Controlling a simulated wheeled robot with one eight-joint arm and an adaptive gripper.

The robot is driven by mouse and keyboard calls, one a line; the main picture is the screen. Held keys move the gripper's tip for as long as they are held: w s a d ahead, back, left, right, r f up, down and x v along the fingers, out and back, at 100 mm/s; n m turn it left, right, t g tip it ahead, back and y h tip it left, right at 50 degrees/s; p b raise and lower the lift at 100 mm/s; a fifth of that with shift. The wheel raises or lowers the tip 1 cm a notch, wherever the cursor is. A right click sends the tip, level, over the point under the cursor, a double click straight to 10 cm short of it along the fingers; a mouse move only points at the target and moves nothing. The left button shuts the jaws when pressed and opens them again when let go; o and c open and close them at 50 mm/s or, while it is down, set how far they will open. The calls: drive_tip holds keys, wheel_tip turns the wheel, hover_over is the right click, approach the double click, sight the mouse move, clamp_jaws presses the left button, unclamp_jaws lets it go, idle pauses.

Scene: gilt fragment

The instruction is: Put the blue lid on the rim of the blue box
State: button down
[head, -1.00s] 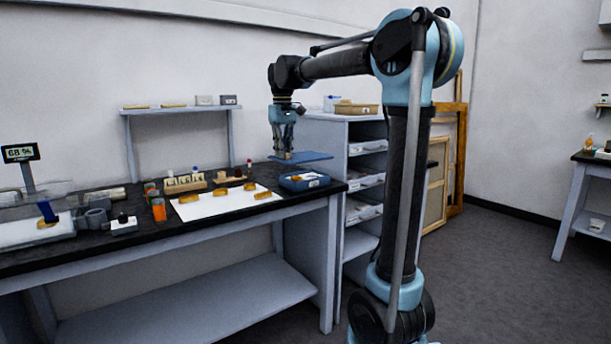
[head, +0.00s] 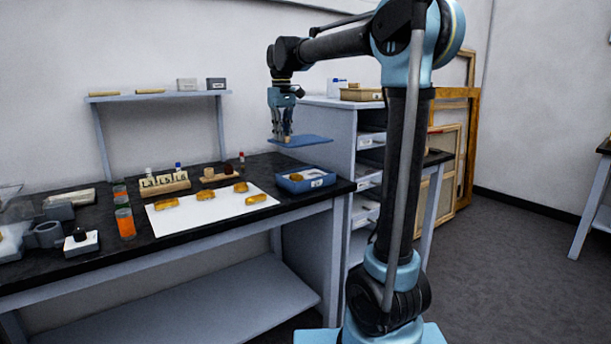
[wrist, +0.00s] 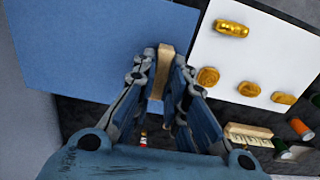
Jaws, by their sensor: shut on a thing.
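The blue lid (head: 306,141) is a flat plate hanging roughly level above the bench. My gripper (head: 286,138) is shut on the small wooden handle (wrist: 161,72) on the lid's top. In the wrist view the lid (wrist: 75,50) fills the upper left. The blue box (head: 318,183) stands open near the bench's right end, with a pale label on its front and a gold piece (head: 296,177) inside. The lid is above the box with a clear gap, apart from its rim. The box cannot be made out in the wrist view.
A white sheet (head: 220,213) with several gold pieces lies left of the box. A wooden rack (head: 165,186) and orange jar (head: 125,224) stand farther left. A grey drawer cabinet (head: 330,130) stands behind and right of the box. Dark bench top (head: 120,262) shows in front.

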drive_tip(key=shift+w+d+f, duration=0.1)
drive_tip(key=shift+d+f, duration=0.45)
drive_tip(key=shift+d, duration=0.25)
drive_tip(key=shift+d+f, duration=0.2)
drive_tip(key=shift+f, duration=0.1)
wheel_tip(320, 180, down, 10)
drive_tip(key=shift+r, duration=0.2)
drive_tip(key=c, duration=1.6)
unclamp_jaws()
